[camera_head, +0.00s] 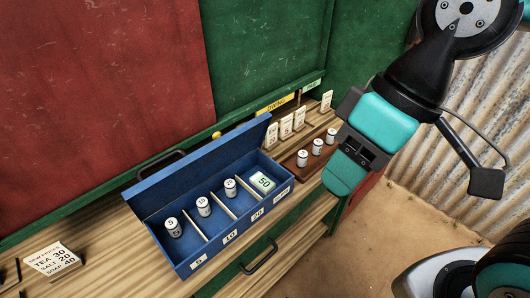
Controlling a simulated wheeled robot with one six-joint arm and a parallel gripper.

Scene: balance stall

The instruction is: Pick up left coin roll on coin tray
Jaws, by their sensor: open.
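A dark brown wooden coin tray (287,166) lies on the counter, right of a blue cash box. Three white coin rolls stand upright on it in a slanting row. The left coin roll (302,158) is nearest the cash box, with the middle roll (317,147) and right roll (331,136) behind it to the right. My teal and black gripper (352,152) is above and right of the tray in the picture. It is open and apart from the rolls, and its jaws are hard to make out from this angle.
The open blue cash box (187,268) holds several white rolls and a green 50 pad between dividers. Several white cards (285,126) stand behind the tray. A price sign (52,259) is at the left. The counter's front edge drops to a drawer handle (259,256).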

